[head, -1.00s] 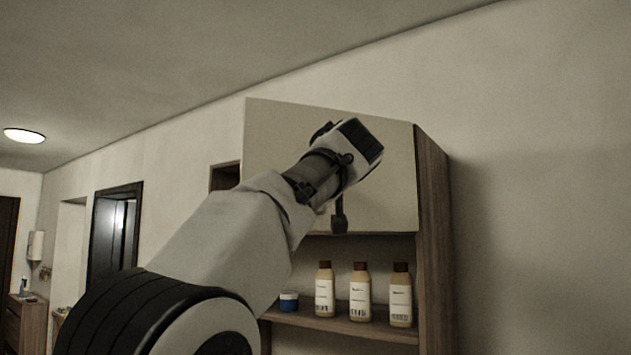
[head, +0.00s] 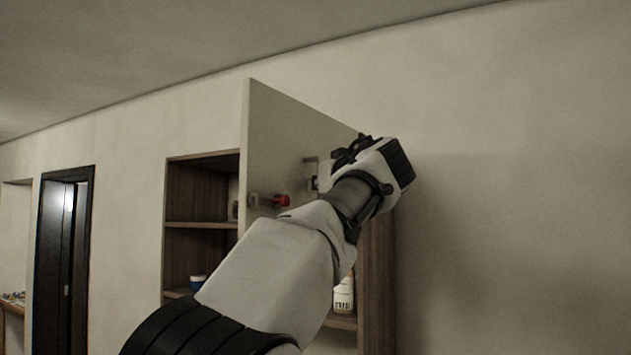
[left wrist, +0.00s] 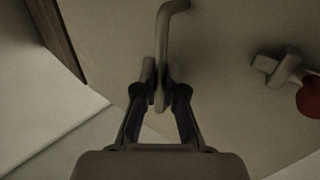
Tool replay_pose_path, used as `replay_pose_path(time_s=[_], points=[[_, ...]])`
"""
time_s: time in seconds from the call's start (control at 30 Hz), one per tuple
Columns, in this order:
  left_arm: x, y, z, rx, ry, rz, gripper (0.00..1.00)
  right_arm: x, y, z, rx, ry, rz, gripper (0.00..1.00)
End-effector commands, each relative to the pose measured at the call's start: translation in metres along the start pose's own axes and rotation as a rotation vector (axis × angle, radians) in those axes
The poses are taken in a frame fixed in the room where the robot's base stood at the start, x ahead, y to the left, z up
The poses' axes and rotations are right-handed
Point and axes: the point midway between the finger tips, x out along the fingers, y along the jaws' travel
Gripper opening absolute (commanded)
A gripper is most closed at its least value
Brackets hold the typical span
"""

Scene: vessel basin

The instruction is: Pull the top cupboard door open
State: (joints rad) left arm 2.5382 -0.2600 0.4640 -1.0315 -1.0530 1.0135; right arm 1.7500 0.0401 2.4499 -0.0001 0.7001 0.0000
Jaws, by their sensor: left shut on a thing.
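The cupboard door (head: 282,125) is a pale flat panel standing swung out from the cupboard. Its left edge is out in front, and shelf space shows to the left of it. A grey bent-bar handle (left wrist: 168,30) is fixed to the door face; part of it shows in the head view (head: 311,168). My left gripper (head: 350,152) is shut on the handle, with its fingers on both sides of the bar in the left wrist view (left wrist: 162,92). In the head view the grip itself is largely hidden by the gripper. My right gripper is not in view.
A metal fitting with a red end (head: 281,200) sticks out from the door beside the handle. The wooden cupboard (head: 203,225) has shelves with a blue jar (head: 197,282) and a pale bottle (head: 344,292). Bare wall lies to the right.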

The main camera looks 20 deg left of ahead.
Motion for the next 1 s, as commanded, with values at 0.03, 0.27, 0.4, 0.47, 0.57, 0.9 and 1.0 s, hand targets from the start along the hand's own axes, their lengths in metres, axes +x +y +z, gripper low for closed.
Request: replay_pose_path(time_s=[0.03, 0.27, 0.4, 0.47, 0.57, 0.9, 1.0], points=[[0.0, 0.001, 0.0, 0.002, 0.001, 0.001, 0.0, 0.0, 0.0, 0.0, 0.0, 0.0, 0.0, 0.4], [0.0, 0.0, 0.0, 0.002, 0.001, 0.001, 0.12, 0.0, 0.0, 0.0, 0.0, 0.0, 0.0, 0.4], [0.0, 0.0, 0.0, 0.002, 0.001, 0.001, 0.35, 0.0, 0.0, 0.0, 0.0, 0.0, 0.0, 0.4], [0.0, 0.0, 0.0, 0.001, 0.001, 0.001, 0.35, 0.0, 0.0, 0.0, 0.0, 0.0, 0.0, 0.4], [0.0, 0.0, 0.0, 0.001, 0.001, 0.001, 0.35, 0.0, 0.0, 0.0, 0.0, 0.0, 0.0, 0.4], [-0.03, 0.0, -0.001, 0.003, 0.003, 0.001, 0.35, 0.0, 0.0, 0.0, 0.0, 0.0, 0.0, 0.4], [-0.05, 0.001, -0.001, 0.003, 0.003, 0.002, 0.35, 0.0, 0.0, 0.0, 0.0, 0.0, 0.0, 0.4]])
